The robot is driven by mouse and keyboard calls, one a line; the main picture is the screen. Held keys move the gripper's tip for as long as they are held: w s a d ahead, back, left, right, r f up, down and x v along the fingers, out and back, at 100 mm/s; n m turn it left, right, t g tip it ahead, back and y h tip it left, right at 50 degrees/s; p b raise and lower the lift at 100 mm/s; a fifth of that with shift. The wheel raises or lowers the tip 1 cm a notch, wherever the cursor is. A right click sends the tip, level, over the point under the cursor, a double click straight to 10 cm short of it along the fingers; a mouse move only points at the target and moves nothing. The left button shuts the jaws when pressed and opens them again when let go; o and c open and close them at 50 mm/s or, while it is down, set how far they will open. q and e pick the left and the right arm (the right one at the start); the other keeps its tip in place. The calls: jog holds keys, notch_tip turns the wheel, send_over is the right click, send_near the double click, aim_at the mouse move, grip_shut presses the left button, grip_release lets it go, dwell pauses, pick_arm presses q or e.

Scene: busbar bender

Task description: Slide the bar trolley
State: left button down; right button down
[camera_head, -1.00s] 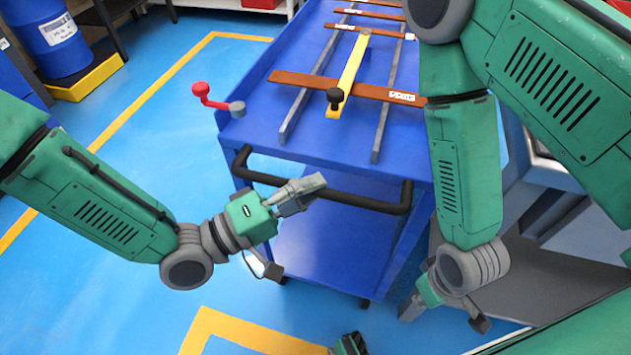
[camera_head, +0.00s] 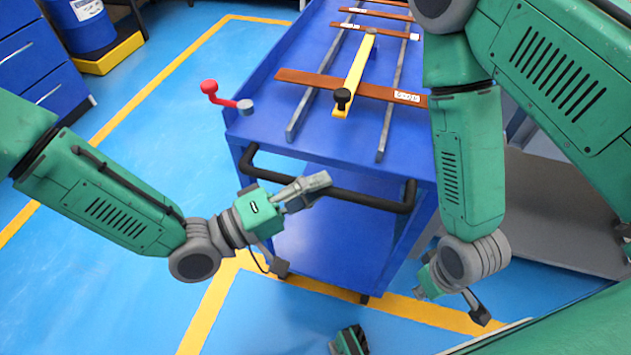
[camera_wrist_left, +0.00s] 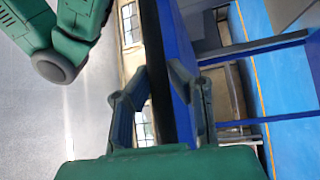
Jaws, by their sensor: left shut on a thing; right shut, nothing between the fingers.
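The bar trolley (camera_head: 270,133) is a blue cart with a lower shelf and a black push handle (camera_head: 361,199) along its near end. My left gripper (camera_head: 318,184) is shut on the black handle left of its middle. In the left wrist view the left gripper's fingers (camera_wrist_left: 158,88) lie on either side of the dark handle bar (camera_wrist_left: 163,70). My right gripper (camera_head: 424,284) is shut and empty, low beside the trolley's right side, partly hidden by its own arm.
Copper bars (camera_head: 300,78) lie across grey rails on the trolley top, with a yellow bar (camera_head: 356,72) along them. A red-knobbed crank (camera_head: 210,88) sticks out at the left. A grey machine (camera_head: 560,210) stands right. Blue drawers (camera_head: 40,70) and a barrel (camera_head: 85,25) stand left; blue floor between is clear.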

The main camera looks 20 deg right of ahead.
pick_arm(q)
jog(key=shift+s+f, duration=0.1)
jog(key=shift+f, duration=0.15)
jog(key=c, duration=1.5)
grip_release()
jog(key=shift+d, duration=0.1)
jog(key=shift+r, duration=0.1)
jog(key=shift+a, duration=0.45)
jog(key=v, duration=1.1)
